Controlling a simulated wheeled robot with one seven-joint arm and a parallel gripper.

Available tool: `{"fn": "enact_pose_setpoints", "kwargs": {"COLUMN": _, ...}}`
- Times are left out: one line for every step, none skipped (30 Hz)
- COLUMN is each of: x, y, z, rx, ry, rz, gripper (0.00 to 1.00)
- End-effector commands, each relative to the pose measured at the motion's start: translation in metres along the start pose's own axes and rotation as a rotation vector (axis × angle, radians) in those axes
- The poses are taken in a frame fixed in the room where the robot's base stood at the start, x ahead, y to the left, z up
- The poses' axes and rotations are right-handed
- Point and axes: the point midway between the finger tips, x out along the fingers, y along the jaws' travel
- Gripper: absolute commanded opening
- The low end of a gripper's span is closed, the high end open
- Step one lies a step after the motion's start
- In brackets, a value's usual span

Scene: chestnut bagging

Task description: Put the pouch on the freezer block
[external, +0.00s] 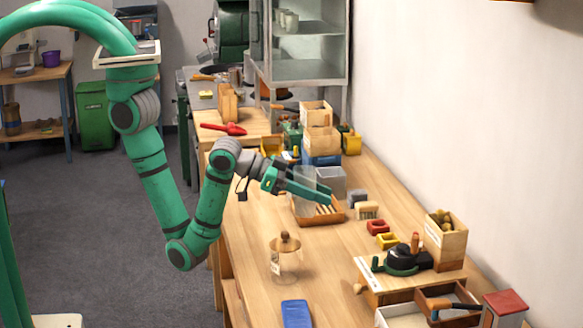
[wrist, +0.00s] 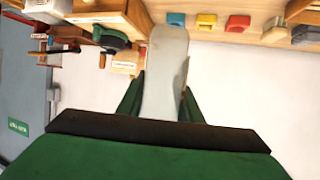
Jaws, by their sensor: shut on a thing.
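My gripper (external: 318,194) reaches over the workbench from the left. Its green fingers are shut on a pale, see-through pouch (external: 306,177), held above the brown slatted tray (external: 330,219). In the wrist view, the pouch (wrist: 166,70) is a pale grey strip between the fingers (wrist: 160,98). A flat blue block (external: 296,313), which looks like the freezer block, lies at the near edge of the bench, well apart from the gripper. It cannot be made out in the wrist view.
A clear jar with a wooden knob (external: 285,260) stands between the tray and the blue block. Small red (external: 377,227) and yellow (external: 387,241) pieces, a box of chestnuts (external: 445,237) and a black-green device (external: 403,258) stand on the right. Bench around the blue block is mostly clear.

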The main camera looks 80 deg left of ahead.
Motion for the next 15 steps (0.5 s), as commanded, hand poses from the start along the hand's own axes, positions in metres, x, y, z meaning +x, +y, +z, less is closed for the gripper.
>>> {"fn": "enact_pose_setpoints", "kwargs": {"x": -0.007, "y": 0.025, "z": 0.001, "rx": 0.020, "ry": 0.001, "rz": 0.047, "gripper": 0.11}}
{"fn": "enact_pose_setpoints", "kwargs": {"x": -0.012, "y": 0.038, "z": 0.002, "rx": 0.031, "ry": 0.001, "rz": 0.074, "gripper": 0.11}}
{"fn": "enact_pose_setpoints", "kwargs": {"x": -0.018, "y": 0.056, "z": 0.004, "rx": 0.045, "ry": 0.001, "rz": 0.108, "gripper": 0.11}}
{"fn": "enact_pose_setpoints", "kwargs": {"x": -0.023, "y": 0.068, "z": 0.005, "rx": 0.056, "ry": 0.001, "rz": 0.134, "gripper": 0.11}}
{"fn": "enact_pose_setpoints", "kwargs": {"x": -0.029, "y": 0.082, "z": 0.007, "rx": 0.067, "ry": 0.001, "rz": 0.161, "gripper": 0.11}}
{"fn": "enact_pose_setpoints", "kwargs": {"x": -0.037, "y": 0.099, "z": 0.009, "rx": 0.082, "ry": 0.001, "rz": 0.196, "gripper": 0.11}}
{"fn": "enact_pose_setpoints", "kwargs": {"x": -0.043, "y": 0.110, "z": 0.011, "rx": 0.092, "ry": 0.001, "rz": 0.220, "gripper": 0.11}}
{"fn": "enact_pose_setpoints", "kwargs": {"x": -0.049, "y": 0.122, "z": 0.013, "rx": 0.102, "ry": 0.001, "rz": 0.245, "gripper": 0.11}}
{"fn": "enact_pose_setpoints", "kwargs": {"x": -0.057, "y": 0.137, "z": 0.015, "rx": 0.115, "ry": 0.000, "rz": 0.276, "gripper": 0.11}}
{"fn": "enact_pose_setpoints", "kwargs": {"x": -0.063, "y": 0.147, "z": 0.017, "rx": 0.125, "ry": 0.000, "rz": 0.298, "gripper": 0.11}}
{"fn": "enact_pose_setpoints", "kwargs": {"x": -0.069, "y": 0.157, "z": 0.019, "rx": 0.134, "ry": 0.000, "rz": 0.320, "gripper": 0.11}}
{"fn": "enact_pose_setpoints", "kwargs": {"x": -0.076, "y": 0.168, "z": 0.021, "rx": 0.145, "ry": 0.000, "rz": 0.346, "gripper": 0.11}}
{"fn": "enact_pose_setpoints", "kwargs": {"x": -0.082, "y": 0.176, "z": 0.023, "rx": 0.153, "ry": 0.000, "rz": 0.365, "gripper": 0.11}}
{"fn": "enact_pose_setpoints", "kwargs": {"x": -0.086, "y": 0.183, "z": 0.025, "rx": 0.159, "ry": 0.000, "rz": 0.380, "gripper": 0.11}}
{"fn": "enact_pose_setpoints", "kwargs": {"x": -0.092, "y": 0.191, "z": 0.027, "rx": 0.167, "ry": 0.000, "rz": 0.399, "gripper": 0.11}}
